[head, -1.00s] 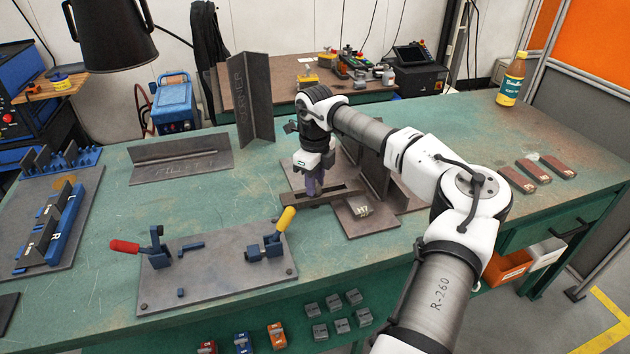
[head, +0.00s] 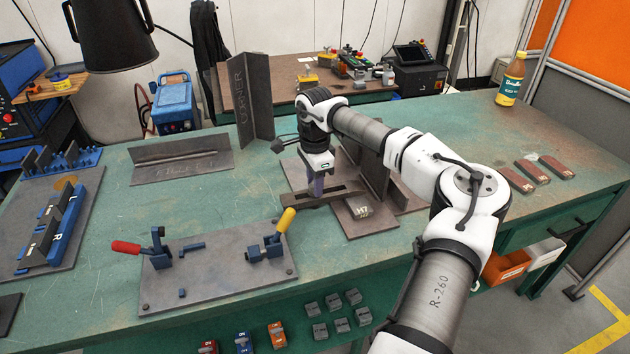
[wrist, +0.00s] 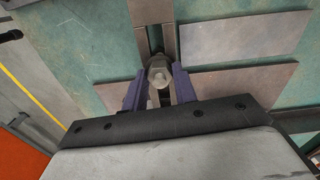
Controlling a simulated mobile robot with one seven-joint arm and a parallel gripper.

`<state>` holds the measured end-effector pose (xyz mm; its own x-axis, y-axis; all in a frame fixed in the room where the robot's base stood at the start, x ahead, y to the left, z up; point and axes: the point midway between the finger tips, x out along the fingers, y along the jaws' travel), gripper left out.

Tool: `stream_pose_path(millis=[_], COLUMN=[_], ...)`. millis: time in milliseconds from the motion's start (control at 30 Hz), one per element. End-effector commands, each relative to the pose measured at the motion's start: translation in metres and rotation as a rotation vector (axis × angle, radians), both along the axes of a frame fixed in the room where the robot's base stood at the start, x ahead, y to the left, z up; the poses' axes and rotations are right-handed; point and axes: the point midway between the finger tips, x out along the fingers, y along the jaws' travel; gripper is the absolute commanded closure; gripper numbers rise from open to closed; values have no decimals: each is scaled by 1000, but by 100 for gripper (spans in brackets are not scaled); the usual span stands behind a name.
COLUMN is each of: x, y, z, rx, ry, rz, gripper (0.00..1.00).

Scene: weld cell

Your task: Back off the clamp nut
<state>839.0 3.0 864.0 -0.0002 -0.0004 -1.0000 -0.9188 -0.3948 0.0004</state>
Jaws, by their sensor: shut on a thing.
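The clamp nut (wrist: 158,75) is a grey metal hex nut, seen from above in the wrist view. It sits on a slotted dark clamp strap (head: 337,193), which also shows in the wrist view (wrist: 152,12). My gripper (head: 316,188) points down over the strap. In the wrist view its two purple fingers (wrist: 159,84) stand on either side of the nut and are shut on it. In the head view the nut is hidden behind the fingers.
Upright dark plates (head: 374,180) stand close behind my gripper. A fixture with red and yellow handled clamps (head: 215,275) lies to the front left.

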Motion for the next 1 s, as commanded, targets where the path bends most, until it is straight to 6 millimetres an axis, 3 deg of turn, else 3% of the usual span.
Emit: stream_pose_path(millis=[1000], x=[1], y=[1], z=[2], rx=[1], ry=[-4], rz=[945], gripper=[95])
